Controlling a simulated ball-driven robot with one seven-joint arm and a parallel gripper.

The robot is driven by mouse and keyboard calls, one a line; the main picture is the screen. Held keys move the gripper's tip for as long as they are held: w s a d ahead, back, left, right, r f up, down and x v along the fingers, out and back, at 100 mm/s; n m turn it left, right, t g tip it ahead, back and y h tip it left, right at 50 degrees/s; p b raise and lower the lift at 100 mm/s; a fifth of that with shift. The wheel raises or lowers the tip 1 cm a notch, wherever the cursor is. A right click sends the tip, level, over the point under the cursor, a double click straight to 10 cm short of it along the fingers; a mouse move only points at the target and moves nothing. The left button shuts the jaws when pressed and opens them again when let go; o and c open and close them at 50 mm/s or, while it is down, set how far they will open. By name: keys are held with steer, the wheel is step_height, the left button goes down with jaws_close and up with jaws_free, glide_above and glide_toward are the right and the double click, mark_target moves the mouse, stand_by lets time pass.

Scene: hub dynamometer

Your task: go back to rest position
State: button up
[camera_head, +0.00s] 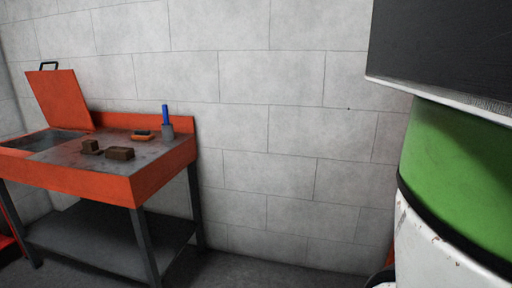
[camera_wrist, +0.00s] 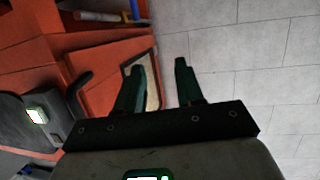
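My gripper (camera_wrist: 160,66) shows in the wrist view with two dark fingers standing apart. The gap between them is empty, so it is open. Behind the fingers are an orange surface with a pale inset panel and, to the right, a grey block wall (camera_wrist: 255,60). The fingers do not visibly hold anything. My gripper is not in the head view.
In the head view an orange workbench (camera_head: 160,180) with a raised lid (camera_head: 60,100) stands left. A large green and white rounded body (camera_head: 455,160) fills the right side.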

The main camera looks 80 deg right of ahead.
steer(key=w+d+f+n+t+y, duration=0.25)
steer(key=w+f, duration=0.35)
steer(key=w, duration=0.5)
steer(key=w+a+f+n+t+y, duration=0.2)
steer(key=w+a+f+n+y, duration=0.15)
steer(key=w, duration=0.65)
steer(key=w+a+f+n+t+y, duration=0.25)
steer(key=w+f, duration=0.25)
steer(key=w, duration=0.6)
steer(key=w+a+f+n+g+y, duration=0.1)
steer(key=w+a+n+y, duration=0.1)
steer(key=w+a+n, duration=0.35)
steer(key=w+a+f+n+g+y, duration=0.1)
steer(key=w+a+f+n+y, duration=0.15)
steer(key=a, duration=0.65)
steer(key=w+a+n+y, duration=0.1)
steer(key=w+a+n, duration=0.25)
steer(key=a, duration=0.45)
step_height(320, 180, up, 12)
steer(key=d+p, duration=0.1)
steer(key=p, duration=1.1)
steer(key=shift+s+r+p, duration=0.15)
steer(key=shift+s+p, duration=0.05)
steer(key=shift+p, duration=0.1)
